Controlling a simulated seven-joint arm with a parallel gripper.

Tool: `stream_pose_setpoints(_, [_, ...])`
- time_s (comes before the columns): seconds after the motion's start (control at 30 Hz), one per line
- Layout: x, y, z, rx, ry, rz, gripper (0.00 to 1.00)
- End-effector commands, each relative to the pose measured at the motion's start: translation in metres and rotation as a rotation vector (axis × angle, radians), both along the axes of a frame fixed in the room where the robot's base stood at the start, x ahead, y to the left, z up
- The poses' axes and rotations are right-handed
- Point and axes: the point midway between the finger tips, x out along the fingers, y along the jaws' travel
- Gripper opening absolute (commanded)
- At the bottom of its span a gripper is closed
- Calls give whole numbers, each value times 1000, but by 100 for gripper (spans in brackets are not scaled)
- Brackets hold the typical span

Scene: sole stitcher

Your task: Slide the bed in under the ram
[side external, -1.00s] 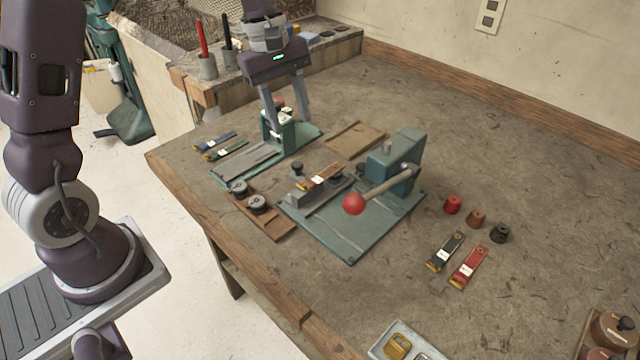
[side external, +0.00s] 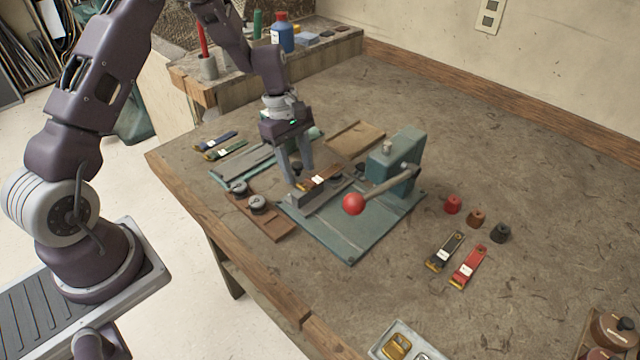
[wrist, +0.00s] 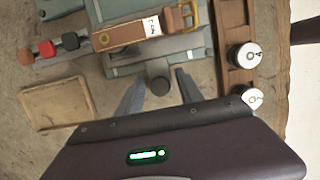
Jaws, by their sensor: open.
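The bed (side external: 318,201) is a grey block on the teal base plate (side external: 350,238) of the press, with a brown strap (side external: 320,178) with a white tag and brass buckle on top. In the side view the bed sits left of the teal press head (side external: 388,163), whose lever ends in a red ball (side external: 354,204). The ram itself I cannot make out. A dark knob (wrist: 158,77) projects from the bed's near side in the wrist view. My gripper (wrist: 160,87) is open, its fingers apart on either side of this knob; contact cannot be told.
A brown rack with two numbered spools (wrist: 243,56) stands close beside the bed. A shallow wooden tray (side external: 354,139) lies behind the press. Two loose straps (side external: 445,251) and several coloured knobs (side external: 476,218) lie at right.

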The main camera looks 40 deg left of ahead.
Motion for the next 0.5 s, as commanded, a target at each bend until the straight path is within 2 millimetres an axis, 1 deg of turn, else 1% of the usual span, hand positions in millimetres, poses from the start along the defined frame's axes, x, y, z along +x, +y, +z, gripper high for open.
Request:
stream_pose_setpoints(0.23, [0,0,-1,0,0,0,44])
stream_pose_setpoints(0.27, [0,0,-1,0,0,0,40])
stream_pose_setpoints(0.4, [0,0,-1,0,0,0,12])
stream_pose_setpoints(0.43, [0,0,-1,0,0,-1,8])
stream_pose_setpoints(0.5, [0,0,-1,0,0,-1,8])
